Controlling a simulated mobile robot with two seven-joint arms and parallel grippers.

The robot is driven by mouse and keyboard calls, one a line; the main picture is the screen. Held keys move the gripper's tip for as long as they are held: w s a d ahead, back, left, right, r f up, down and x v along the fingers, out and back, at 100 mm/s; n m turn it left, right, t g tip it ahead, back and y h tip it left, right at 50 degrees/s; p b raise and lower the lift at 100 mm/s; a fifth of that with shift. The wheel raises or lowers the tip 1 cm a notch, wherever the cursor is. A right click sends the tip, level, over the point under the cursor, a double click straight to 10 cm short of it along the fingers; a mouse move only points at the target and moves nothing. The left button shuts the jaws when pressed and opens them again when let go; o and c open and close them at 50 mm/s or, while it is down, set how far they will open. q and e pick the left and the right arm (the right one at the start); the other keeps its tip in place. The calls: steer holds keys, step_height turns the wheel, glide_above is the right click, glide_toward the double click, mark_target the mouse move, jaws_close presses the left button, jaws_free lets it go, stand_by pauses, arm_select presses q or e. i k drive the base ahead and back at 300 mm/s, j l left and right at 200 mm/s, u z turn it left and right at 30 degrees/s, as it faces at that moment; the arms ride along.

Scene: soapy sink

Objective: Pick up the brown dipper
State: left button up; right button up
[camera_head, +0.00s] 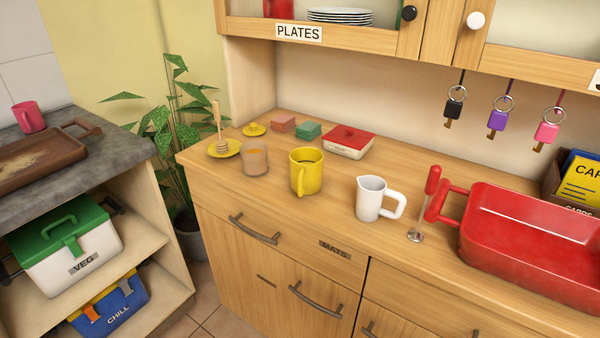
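The brown dipper (219,127) is a light wooden honey dipper with a thin handle and a ridged head. It stands nearly upright, head down, on a small yellow saucer (236,151) at the left end of the wooden counter. A tan, glass-like cup (256,160) stands just to its right. Neither of my grippers shows in the head view.
On the counter are a yellow mug (306,172), a white jug (372,198), a red-handled tool (424,204), a red basin (535,240) and a red box (348,141). A plant (172,120) stands left of the counter. Keys (497,119) hang at right.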

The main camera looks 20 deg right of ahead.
mark_target(221, 144)
steer(key=i+j+z, duration=0.1)
steer(key=i+j, duration=0.15)
steer(key=j, duration=0.15)
steer(key=i+j+z, duration=0.15)
steer(key=i+j, duration=0.15)
steer(key=i+j+z, duration=0.1)
steer(key=j, duration=0.4)
steer(key=i, duration=0.1)
